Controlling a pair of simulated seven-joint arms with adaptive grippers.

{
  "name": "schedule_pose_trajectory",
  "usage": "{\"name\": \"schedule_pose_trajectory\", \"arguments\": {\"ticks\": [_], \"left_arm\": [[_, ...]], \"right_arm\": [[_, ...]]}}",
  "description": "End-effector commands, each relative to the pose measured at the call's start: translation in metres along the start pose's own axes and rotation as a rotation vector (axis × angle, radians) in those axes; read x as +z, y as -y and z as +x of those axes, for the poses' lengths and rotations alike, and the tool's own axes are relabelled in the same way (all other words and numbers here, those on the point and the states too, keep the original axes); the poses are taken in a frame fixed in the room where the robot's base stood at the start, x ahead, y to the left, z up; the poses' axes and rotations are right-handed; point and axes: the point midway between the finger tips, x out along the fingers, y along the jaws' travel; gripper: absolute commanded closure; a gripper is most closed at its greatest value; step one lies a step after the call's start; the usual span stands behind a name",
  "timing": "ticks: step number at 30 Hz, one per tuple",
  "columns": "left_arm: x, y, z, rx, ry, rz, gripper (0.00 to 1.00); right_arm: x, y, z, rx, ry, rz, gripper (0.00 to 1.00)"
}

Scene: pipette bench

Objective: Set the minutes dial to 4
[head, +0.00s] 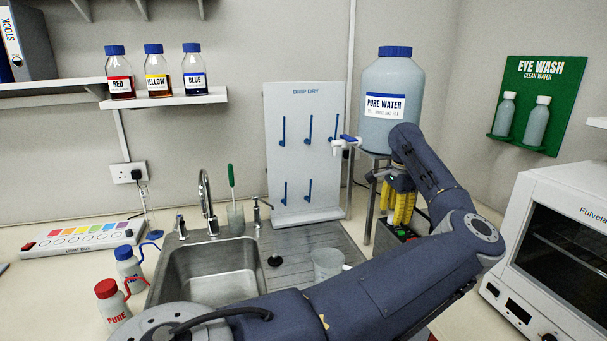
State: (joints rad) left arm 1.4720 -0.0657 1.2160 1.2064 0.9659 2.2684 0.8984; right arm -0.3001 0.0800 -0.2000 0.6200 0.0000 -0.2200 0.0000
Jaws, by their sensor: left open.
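I cannot make out a dial marked for minutes. A white oven (560,225) stands at the right, with a dark window. Its front panel has a small dark display (518,312), and a dark knob (548,337) is partly cut off by the bottom edge. My left arm crosses the front of the view and bends back at the right. My left gripper (388,181) is open in front of the water bottle's stand, just above several yellow upright pieces (402,207). The arm partly hides it. My right gripper is not in view.
A large pure water bottle (391,80) stands behind the gripper. A sink (210,270), drying rack (305,150) and beaker (327,263) are to the left. Two wash bottles stand at the lower left.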

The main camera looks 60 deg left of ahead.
Motion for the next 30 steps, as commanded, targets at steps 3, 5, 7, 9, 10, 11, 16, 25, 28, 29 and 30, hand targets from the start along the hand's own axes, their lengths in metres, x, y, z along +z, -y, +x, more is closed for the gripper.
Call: {"name": "schedule_pose_trajectory", "arguments": {"ticks": [3,5,7,9,10,11,16,25,28,29,30], "left_arm": [[-0.001,0.000,-0.021,0.000,-0.003,0.002,0.49],[-0.001,0.000,-0.032,0.000,-0.004,0.002,0.49],[0.000,0.000,-0.043,0.000,-0.003,0.002,0.49],[0.000,0.000,-0.055,0.000,-0.003,0.002,0.49],[-0.001,0.000,-0.060,0.000,-0.003,0.003,0.49],[-0.001,0.000,-0.065,0.000,-0.004,0.003,0.49],[-0.001,0.000,-0.094,0.000,-0.004,0.003,0.49],[0.000,0.000,-0.144,0.000,-0.004,0.004,0.49],[0.000,0.000,-0.161,0.000,-0.003,0.004,0.49],[0.005,0.002,-0.158,-0.001,0.015,-0.025,0.49],[0.012,0.005,-0.156,-0.006,0.040,-0.067,0.49]], "right_arm": [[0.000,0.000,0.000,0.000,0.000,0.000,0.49],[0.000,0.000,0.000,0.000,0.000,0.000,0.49],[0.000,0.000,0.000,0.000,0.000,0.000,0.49],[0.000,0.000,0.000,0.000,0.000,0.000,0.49],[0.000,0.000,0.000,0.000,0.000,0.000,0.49],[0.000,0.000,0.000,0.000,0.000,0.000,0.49],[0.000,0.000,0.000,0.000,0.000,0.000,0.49],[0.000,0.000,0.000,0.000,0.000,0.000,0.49],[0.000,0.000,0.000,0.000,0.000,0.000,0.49],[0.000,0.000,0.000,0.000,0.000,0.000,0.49],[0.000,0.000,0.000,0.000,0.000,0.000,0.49]]}}
